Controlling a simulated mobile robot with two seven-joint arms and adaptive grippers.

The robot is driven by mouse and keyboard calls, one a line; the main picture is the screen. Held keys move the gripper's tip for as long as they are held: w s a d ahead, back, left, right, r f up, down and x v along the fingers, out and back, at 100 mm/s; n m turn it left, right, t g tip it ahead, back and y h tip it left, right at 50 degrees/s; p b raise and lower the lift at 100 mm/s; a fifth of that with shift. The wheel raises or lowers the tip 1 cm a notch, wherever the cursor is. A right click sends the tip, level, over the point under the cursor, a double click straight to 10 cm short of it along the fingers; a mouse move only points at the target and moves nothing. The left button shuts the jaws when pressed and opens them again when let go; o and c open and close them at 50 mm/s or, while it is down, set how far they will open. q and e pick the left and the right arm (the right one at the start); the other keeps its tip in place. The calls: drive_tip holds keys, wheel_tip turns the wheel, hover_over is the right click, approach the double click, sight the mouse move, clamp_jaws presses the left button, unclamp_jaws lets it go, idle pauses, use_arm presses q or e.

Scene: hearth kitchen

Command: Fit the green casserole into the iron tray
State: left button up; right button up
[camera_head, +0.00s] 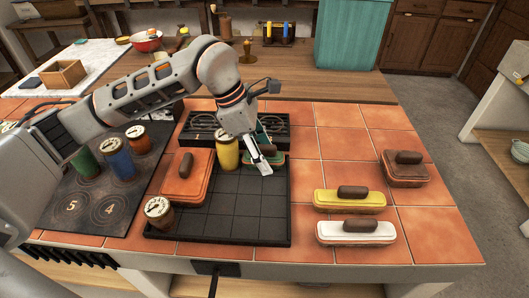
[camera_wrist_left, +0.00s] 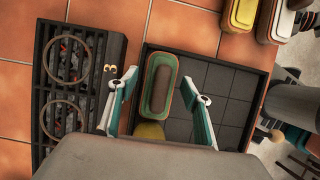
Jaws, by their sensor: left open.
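The iron tray (camera_head: 228,208) is a black gridded tray on the tiled counter. The green casserole (camera_head: 279,156) is at its back right corner, partly hidden by my left gripper (camera_head: 263,162). In the left wrist view the green casserole (camera_wrist_left: 158,88) overlaps the tray's stove-side edge; I cannot tell whether it lies flat inside the tray. The open fingers of my left gripper (camera_wrist_left: 160,82) stand on either side of it, with gaps showing. An orange casserole (camera_head: 181,190), a yellow jar (camera_head: 227,155) and a brown jar (camera_head: 160,217) occupy the tray's left part. My right gripper is out of view.
A stove grate (camera_head: 200,128) stands behind the tray. Yellow (camera_head: 340,203), white (camera_head: 345,235) and brown (camera_head: 397,171) casseroles stand to the right. A dark numbered board (camera_head: 95,205) with several jars lies left. The tray's front right part is bare.

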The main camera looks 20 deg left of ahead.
sight(248, 154)
use_arm(q)
drive_tip(key=p+v, duration=0.1)
drive_tip(key=v, duration=1.1)
drive_tip(key=shift+p, duration=0.35)
drive_tip(key=shift+r, duration=0.1)
